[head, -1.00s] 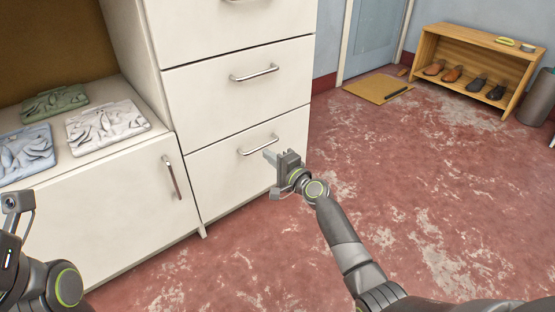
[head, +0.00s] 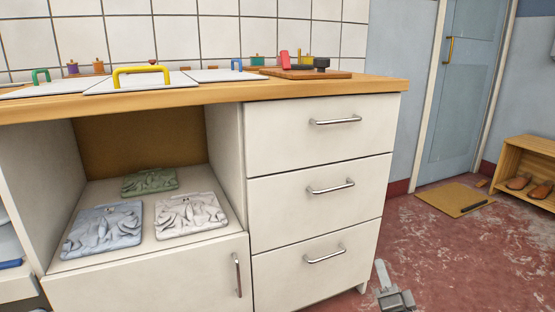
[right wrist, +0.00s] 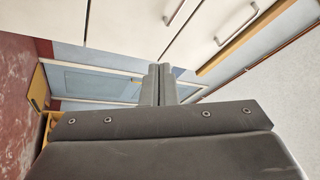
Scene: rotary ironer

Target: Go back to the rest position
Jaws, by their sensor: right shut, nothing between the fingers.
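My right gripper (head: 382,272) shows at the bottom edge of the head view, in front of the floor and just right of the drawer cabinet's lower corner. Its fingers are together and hold nothing. In the right wrist view the two fingers (right wrist: 158,84) stand side by side, closed, with the cabinet and door beyond them. The rest of the right arm is out of the head view. My left gripper is not in view.
The white drawer cabinet (head: 318,212) is close to the right gripper. The wooden worktop (head: 385,88) carries boards with coloured handles. Red floor (head: 440,260) is free on the right, before a shoe rack (head: 530,160).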

